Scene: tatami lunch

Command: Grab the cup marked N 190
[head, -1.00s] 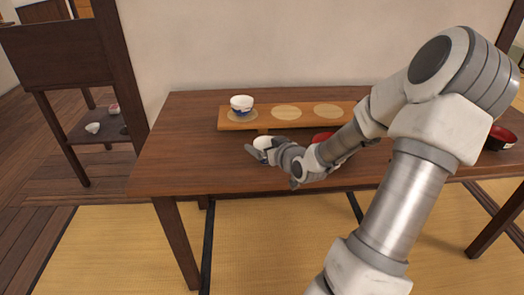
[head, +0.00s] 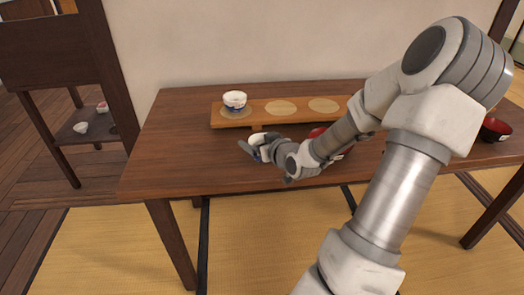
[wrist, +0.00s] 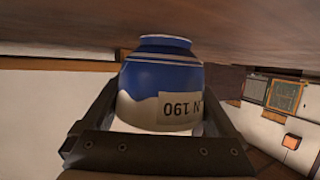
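The cup marked N 190 (wrist: 165,80) is blue above and white below in the wrist view, where it appears upside down with its label inverted. My gripper (wrist: 160,105) has one finger on each side of it. The fingers lie close along its sides, but whether they press on it I cannot tell. In the head view my gripper (head: 252,148) is low over the front of the table, and the cup (head: 258,138) is partly hidden by the fingers.
A long wooden board (head: 298,119) with round mats stands behind my gripper. Another blue and white cup (head: 235,99) sits on its left mat. A red bowl (head: 317,132) is partly hidden by my arm. A dark red bowl (head: 494,130) is at right. The table (head: 170,140) is clear at left.

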